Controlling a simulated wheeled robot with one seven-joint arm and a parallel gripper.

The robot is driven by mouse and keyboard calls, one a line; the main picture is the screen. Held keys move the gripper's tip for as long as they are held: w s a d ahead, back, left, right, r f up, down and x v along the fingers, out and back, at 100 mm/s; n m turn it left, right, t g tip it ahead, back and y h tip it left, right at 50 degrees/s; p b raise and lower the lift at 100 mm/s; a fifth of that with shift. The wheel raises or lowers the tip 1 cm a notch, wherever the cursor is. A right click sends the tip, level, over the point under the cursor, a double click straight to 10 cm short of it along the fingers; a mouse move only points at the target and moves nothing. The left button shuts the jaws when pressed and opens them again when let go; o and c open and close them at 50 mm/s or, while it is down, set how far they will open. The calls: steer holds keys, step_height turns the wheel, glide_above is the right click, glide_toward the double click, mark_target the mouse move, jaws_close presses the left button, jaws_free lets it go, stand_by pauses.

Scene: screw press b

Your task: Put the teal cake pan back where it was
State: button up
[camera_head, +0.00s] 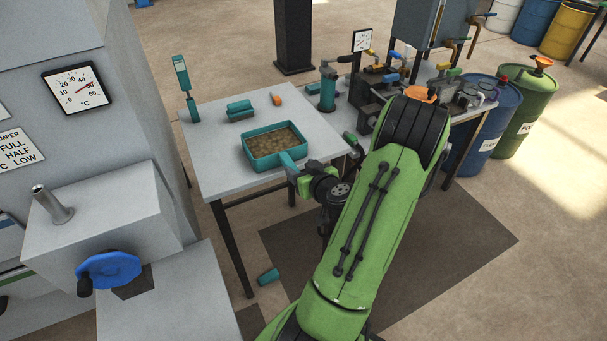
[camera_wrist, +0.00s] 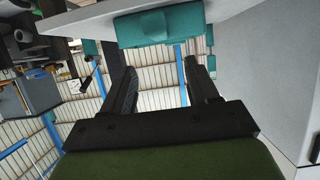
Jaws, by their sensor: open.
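The teal cake pan (camera_head: 250,157) is a rectangular tray with a brown, lumpy filling. It rests on the grey table, with a short teal handle (camera_head: 288,161) sticking out toward my gripper. My gripper (camera_head: 294,176) is at the table's front edge, beside the end of that handle. In the wrist view my gripper (camera_wrist: 162,82) has its two dark fingers apart with nothing between them. A teal block-like shape (camera_wrist: 160,27) shows just beyond the fingertips; I cannot tell whether it is the handle or another part of the pan.
The grey table (camera_head: 220,180) also carries a teal block (camera_head: 240,110), an orange piece (camera_head: 276,98) and a teal upright device (camera_head: 185,88). A bench with clamps and tools (camera_head: 395,85) stands to the right. A teal cylinder (camera_head: 268,276) lies on the floor. A grey machine is at left.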

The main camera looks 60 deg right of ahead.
steer(key=w+a+r+n+g+y, duration=0.1)
steer(key=w+a+r+n+y, duration=0.15)
steer(key=a, duration=0.55)
steer(key=w+a+r+n+g+y, duration=0.1)
steer(key=w+a+r+n+y, duration=0.15)
steer(key=a, duration=0.45)
steer(key=w+a+r+n+y, duration=0.1)
steer(key=w+a+n+y, duration=0.2)
steer(key=a, duration=0.5)
steer(key=s+a+r+m+g, duration=0.1)
steer(key=s+a+r+g, duration=0.1)
steer(key=s+a+r, duration=0.2)
steer(key=s+a+r+g+h, duration=0.1)
steer(key=s+a+r+g, duration=0.1)
steer(key=s+a+r, duration=0.2)
steer(key=s+a, duration=0.3)
steer(key=s, duration=0.5)
steer(key=shift+s+a+r+m, duration=0.15)
steer(key=shift+s+a+m, duration=0.05)
steer(key=shift+a+m, duration=0.2)
step_height(320, 180, up, 3)
steer(key=p, duration=0.2)
steer(key=shift+f+p, duration=0.2)
steer(key=shift+p, duration=0.15)
